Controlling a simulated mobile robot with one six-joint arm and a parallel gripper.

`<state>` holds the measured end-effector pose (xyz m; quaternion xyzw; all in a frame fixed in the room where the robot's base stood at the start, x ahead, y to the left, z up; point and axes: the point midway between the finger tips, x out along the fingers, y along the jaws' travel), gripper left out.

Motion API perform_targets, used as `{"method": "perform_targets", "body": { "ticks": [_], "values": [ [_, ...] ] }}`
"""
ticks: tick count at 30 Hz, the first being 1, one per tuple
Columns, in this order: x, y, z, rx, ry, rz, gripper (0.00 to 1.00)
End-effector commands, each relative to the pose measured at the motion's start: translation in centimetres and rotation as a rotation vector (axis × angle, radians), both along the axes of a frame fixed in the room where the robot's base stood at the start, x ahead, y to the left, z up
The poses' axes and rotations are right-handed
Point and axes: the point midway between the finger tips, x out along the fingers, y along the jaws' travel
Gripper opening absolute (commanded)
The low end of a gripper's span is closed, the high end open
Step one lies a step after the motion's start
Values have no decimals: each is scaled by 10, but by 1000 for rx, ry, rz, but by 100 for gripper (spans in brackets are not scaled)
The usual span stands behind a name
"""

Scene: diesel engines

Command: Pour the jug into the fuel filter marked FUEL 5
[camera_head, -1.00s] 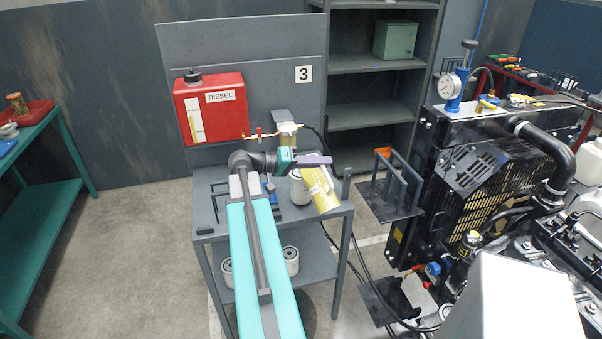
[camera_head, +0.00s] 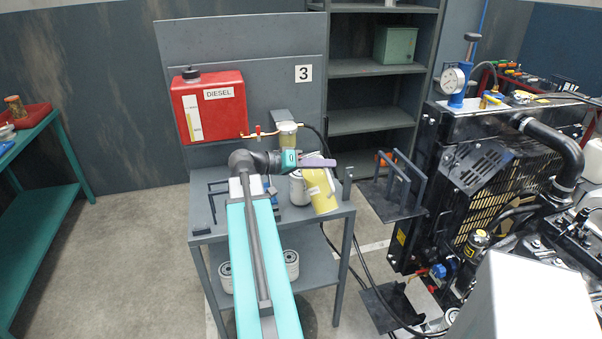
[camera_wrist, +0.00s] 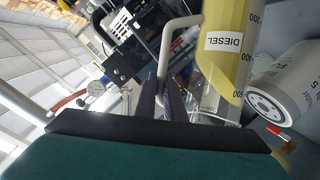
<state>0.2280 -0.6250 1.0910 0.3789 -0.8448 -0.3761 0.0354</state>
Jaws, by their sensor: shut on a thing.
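My gripper (camera_head: 322,162) is shut on the handle of the jug; its dark fingers close on the pale handle in the wrist view (camera_wrist: 168,98). The jug (camera_head: 319,192) is yellow, labelled DIESEL, and leans at the right end of the grey bench top. Its yellow body with marks also shows in the wrist view (camera_wrist: 228,50), with a clear part beyond the yellow. A white filter (camera_head: 298,192) stands on the bench just left of the jug, partly hidden. A white filter with dark lettering (camera_wrist: 290,85) is close beside the jug in the wrist view; its marking is not fully readable.
A red DIESEL tank (camera_head: 210,112) hangs on the back panel, with a brass line to a small bowl unit (camera_head: 287,130). More white filters (camera_head: 290,262) stand on the lower shelf. A black engine (camera_head: 480,180) is to the right. Open floor lies left.

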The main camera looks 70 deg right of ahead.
Motion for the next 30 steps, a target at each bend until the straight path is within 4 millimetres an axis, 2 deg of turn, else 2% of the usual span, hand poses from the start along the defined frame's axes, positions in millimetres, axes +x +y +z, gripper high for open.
{"method": "perform_targets", "body": {
  "ticks": [14,30],
  "values": [
    [-3,2,-3,-20,-23,-1,0],
    [-11,8,-22,-80,-106,-1,0]
  ]
}}
